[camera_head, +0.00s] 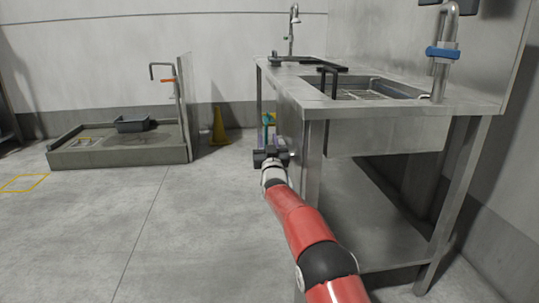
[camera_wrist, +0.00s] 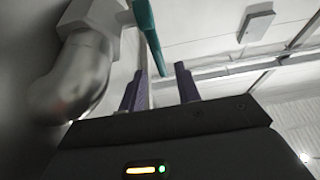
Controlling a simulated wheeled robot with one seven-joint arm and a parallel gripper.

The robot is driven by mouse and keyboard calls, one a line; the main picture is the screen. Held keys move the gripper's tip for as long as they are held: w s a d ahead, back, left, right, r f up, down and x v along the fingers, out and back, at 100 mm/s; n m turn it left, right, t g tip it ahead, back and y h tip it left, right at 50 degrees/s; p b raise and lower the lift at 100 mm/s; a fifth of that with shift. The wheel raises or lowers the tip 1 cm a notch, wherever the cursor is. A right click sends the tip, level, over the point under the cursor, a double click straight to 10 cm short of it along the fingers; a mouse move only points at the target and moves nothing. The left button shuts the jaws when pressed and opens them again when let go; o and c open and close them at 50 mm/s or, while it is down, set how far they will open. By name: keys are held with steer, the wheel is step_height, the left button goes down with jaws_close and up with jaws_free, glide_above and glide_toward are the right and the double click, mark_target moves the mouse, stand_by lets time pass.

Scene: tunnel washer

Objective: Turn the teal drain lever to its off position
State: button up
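The teal drain lever (camera_head: 267,119) shows small at the left side of the steel sink table, just beyond my gripper (camera_head: 268,142). In the wrist view the teal lever (camera_wrist: 148,36) slants down from a grey valve body on a metal pipe (camera_wrist: 75,80). My gripper (camera_wrist: 161,74) has its two purple fingers apart with nothing held. The lever's free end appears in the gap between the fingertips. I cannot tell whether it is at their depth or touches them.
The steel sink table (camera_head: 315,108) stands close on the right, its leg beside my arm. A yellow cone (camera_head: 219,128) and a low basin (camera_head: 120,152) stand behind left.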

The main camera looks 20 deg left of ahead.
steer(key=shift+v, duration=2.7)
steer(key=shift+s+a, duration=0.1)
